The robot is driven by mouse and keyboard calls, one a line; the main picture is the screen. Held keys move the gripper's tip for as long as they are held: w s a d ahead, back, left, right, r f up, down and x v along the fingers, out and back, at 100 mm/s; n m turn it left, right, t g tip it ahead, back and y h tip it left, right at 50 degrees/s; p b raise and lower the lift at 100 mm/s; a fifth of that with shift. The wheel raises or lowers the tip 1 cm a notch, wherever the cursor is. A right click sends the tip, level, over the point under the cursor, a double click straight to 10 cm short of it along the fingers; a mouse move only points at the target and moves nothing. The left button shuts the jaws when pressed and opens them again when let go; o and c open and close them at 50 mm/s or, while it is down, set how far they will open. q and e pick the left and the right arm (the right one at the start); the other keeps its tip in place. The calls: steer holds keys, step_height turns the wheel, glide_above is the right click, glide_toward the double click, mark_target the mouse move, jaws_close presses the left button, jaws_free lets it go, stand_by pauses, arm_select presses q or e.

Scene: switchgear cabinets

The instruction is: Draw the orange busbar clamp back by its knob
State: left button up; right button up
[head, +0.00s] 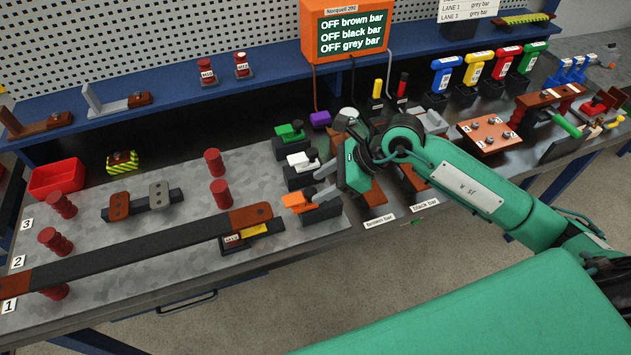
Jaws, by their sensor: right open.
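The orange busbar clamp (297,203) stands at the right end of the grey work plate, with a dark base. Its dark knob (309,191) is partly hidden by my right gripper's fingers. My right gripper (322,181) is open, with its grey fingers pointing left at the knob. I cannot tell whether they touch it. A long dark bar with brown ends (150,247) lies along lane 1, its right end just left of the orange clamp. The white clamp (299,160) and green clamp (289,131) stand behind. My left gripper is not in view.
Several red insulators (213,162) stand on the plate (110,180). A labelled block with yellow (252,232) sits by the bar's right end. A red bin (56,178) is at the left. The display (350,31) reads OFF for the brown, black and grey bars.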

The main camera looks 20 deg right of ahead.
steer(key=shift+x, duration=1.35)
steer(key=shift+c, duration=0.2)
steer(key=shift+s+r, duration=0.1)
jaws_close()
steer(key=shift+d, duration=0.35)
steer(key=d+b, duration=0.2)
steer(key=d, duration=0.1)
steer(key=shift+d, duration=0.25)
steer(key=shift+w+d, duration=0.25)
steer(key=shift+d, duration=0.15)
steer(key=shift+r, duration=0.15)
